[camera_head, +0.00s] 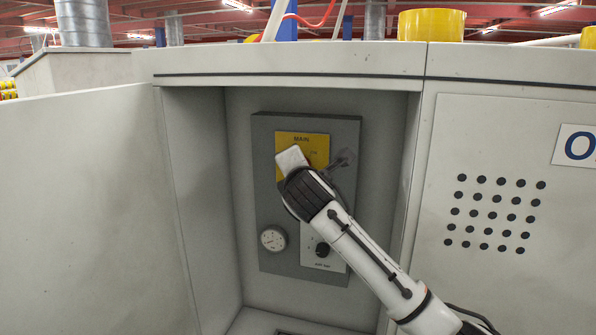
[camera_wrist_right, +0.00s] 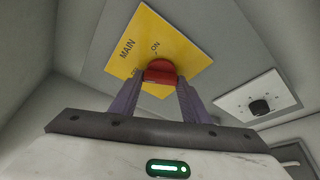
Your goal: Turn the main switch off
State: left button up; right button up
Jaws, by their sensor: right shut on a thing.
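The main switch is a red knob (camera_wrist_right: 160,72) on a yellow plate (camera_wrist_right: 185,35) in the right wrist view. The plate reads MAIN and ON; another marking beside a finger is partly covered. In the head view the yellow plate (camera_head: 290,139) sits high on a dark grey panel (camera_head: 262,180), and my gripper hides the knob. My right gripper (camera_wrist_right: 160,88) has its two fingers on either side of the red knob and is shut on it. It also shows in the head view (camera_head: 294,163), in front of the plate. I cannot tell which marking the knob points to.
A round gauge (camera_head: 272,239) and a black knob (camera_head: 322,249) on a white plate lie lower on the panel. The panel is in a recess with side walls close by. A cabinet door with vent holes (camera_head: 495,215) is at the right.

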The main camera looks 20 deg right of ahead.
jog(key=shift+n+g+h, duration=0.3)
jog(key=shift+n+g, duration=0.1)
jog(key=shift+n, duration=0.4)
jog(key=shift+f, duration=0.1)
jog(key=o, duration=1)
jog(key=shift+o, duration=0.2)
jog(key=shift+s, duration=0.1)
jog(key=b+v, duration=0.1)
jog(key=v, duration=0.9)
jog(key=shift+a, duration=0.1)
